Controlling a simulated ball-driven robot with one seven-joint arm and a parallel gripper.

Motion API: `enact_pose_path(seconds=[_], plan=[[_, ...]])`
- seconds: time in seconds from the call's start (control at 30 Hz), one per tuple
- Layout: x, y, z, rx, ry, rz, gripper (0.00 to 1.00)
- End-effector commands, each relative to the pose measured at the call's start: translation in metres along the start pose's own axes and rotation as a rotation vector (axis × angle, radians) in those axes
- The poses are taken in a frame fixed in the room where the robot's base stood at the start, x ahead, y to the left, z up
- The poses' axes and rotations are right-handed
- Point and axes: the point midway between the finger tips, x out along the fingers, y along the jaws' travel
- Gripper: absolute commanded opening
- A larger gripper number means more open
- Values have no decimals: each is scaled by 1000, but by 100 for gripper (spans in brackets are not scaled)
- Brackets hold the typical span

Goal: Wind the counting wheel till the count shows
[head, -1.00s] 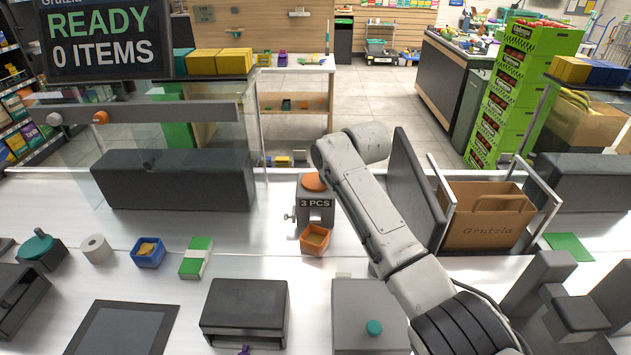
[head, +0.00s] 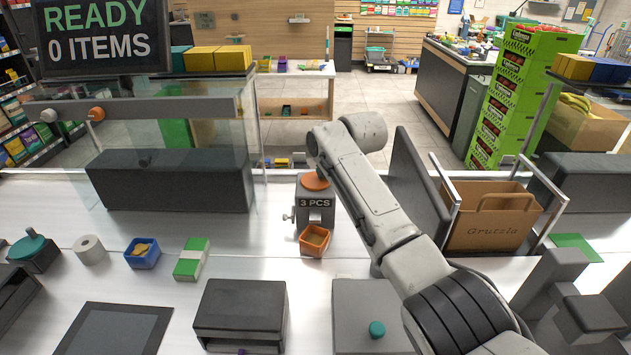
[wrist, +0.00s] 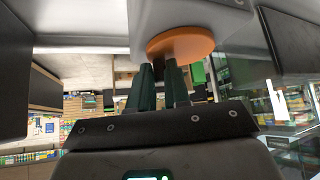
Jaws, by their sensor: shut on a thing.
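The grey counting machine (head: 314,217) stands upright on the white counter in the head view, with its display reading 3 PCS. Its orange wheel (head: 315,182) is a round disc on top, and it shows large at the top of the wrist view (wrist: 182,45). A small silver knob sticks out on the machine's left side. An orange tray (head: 314,239) sits at its front. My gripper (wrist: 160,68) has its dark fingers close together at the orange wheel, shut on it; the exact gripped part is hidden. My arm hides the gripper in the head view.
A dark upright panel and a paper bag (head: 493,218) stand right of my arm. A grey box with a teal button (head: 377,329) lies in front. A blue tray (head: 142,254) and green-white box (head: 191,260) lie left, with bare counter between them and the machine.

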Motion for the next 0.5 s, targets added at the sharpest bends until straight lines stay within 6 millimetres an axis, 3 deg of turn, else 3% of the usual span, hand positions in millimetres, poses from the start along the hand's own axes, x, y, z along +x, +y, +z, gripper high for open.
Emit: enact_pose_path(seconds=[0.5], plan=[[7,-6,-6,0,-2,-1,7]])
